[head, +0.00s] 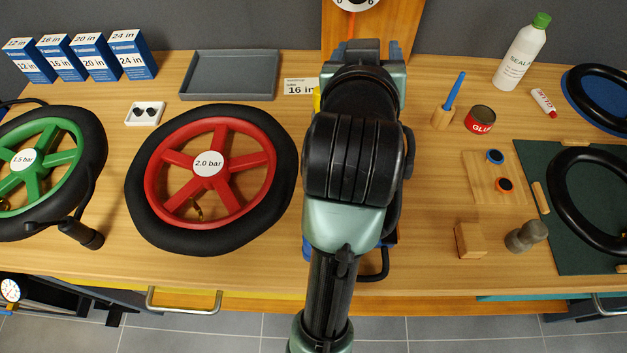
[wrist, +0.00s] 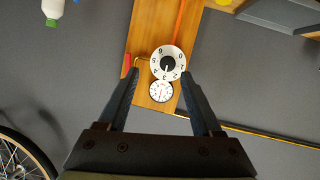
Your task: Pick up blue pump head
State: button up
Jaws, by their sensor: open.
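My gripper (wrist: 160,88) is open in the wrist view, with nothing between its fingers. It faces a wooden board with a white dial (wrist: 168,62) and a smaller gauge (wrist: 160,92). No blue pump head can be made out for certain. In the head view, a blue part (head: 307,248) shows at the left edge of my arm, near the table's front. My arm hides most of it, so I cannot tell what it is. A black curved tube or handle (head: 385,265) shows to the right of my arm there.
A red wheel (head: 252,160) and a green wheel (head: 62,142) lie at left. A grey tray (head: 230,78) and blue boxes (head: 133,62) stand behind. At right are a glue tin (head: 480,120), a sealant bottle (head: 520,55), a wooden block (head: 469,240) and a green mat (head: 560,235).

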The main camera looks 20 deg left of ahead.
jog(key=s+a+f+n+g+h+p, duration=0.1)
jog(key=s+n+g+p, duration=0.1)
jog(key=s+g+p, duration=0.75)
jog(key=s+a+f+n+g+h+p, duration=0.15)
jog(key=s+g+p, duration=0.35)
jog(key=s+p, duration=0.85)
jog(key=shift+y, duration=0.45)
jog(key=w+f, duration=0.1)
jog(key=f, duration=0.1)
jog(key=w+f+p, duration=0.1)
jog(key=f, duration=0.1)
jog(key=w+f, duration=0.1)
jog(key=f, duration=0.1)
jog(key=shift+d, duration=0.35)
jog(key=shift+w+d+f+p, duration=0.1)
jog(key=shift+f+p, duration=0.45)
jog(key=shift+f, duration=1.05)
jog(key=shift+w+d+f+p, duration=0.1)
jog(key=shift+f+p, duration=0.4)
jog(key=shift+f, duration=1.1)
grip_shut()
